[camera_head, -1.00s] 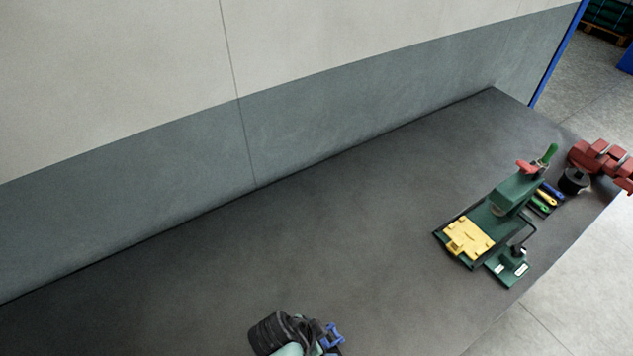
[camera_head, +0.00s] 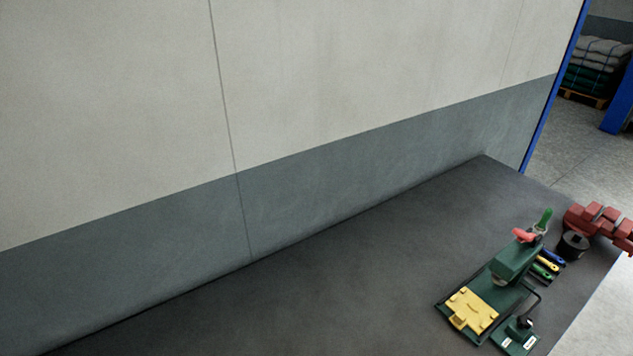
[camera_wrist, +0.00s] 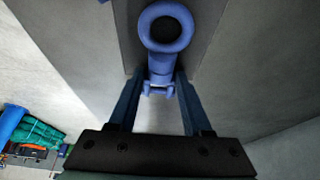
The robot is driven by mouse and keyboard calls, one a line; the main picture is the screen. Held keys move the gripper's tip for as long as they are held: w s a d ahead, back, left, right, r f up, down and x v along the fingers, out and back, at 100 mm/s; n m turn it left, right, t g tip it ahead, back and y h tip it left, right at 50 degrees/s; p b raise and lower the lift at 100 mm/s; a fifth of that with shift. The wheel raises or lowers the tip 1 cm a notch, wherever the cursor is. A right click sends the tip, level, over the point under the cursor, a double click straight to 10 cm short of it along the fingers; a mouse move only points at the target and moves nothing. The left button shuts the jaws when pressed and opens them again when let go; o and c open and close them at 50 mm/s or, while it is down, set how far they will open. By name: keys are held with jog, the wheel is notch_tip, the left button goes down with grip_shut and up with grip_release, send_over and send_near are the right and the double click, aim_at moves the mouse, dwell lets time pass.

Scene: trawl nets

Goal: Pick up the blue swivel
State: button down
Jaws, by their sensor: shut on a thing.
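The blue swivel (camera_wrist: 161,68) shows in the wrist view, at the top middle, with its round eye towards the top of the picture. My gripper (camera_wrist: 161,86) is shut on it, with a dark finger on each side of its lower part. The swivel is held up, and its far side is hidden. Neither my gripper nor the swivel shows in the head view now.
In the head view a dark bench top (camera_head: 330,275) runs along a wall, with much of it bare. A green fixture with a yellow plate (camera_head: 470,310), several coloured-handled tools (camera_head: 547,265), a black cylinder (camera_head: 573,244) and a red vise (camera_head: 600,225) stand at its right end.

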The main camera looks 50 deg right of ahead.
notch_tip(320, 180, up, 10)
jog(key=b, duration=0.1)
dwell(0.4)
dwell(0.5)
jog(key=shift+f+p, duration=0.75)
jog(key=shift+f, duration=4)
jog(key=shift+f, duration=0.2)
jog(key=shift+c, duration=1.7)
grip_release()
jog(key=shift+f+b, duration=0.1)
jog(key=shift+b, duration=0.25)
jog(key=b+v, duration=0.2)
jog(key=v, duration=1.1)
jog(key=shift+b, duration=0.3)
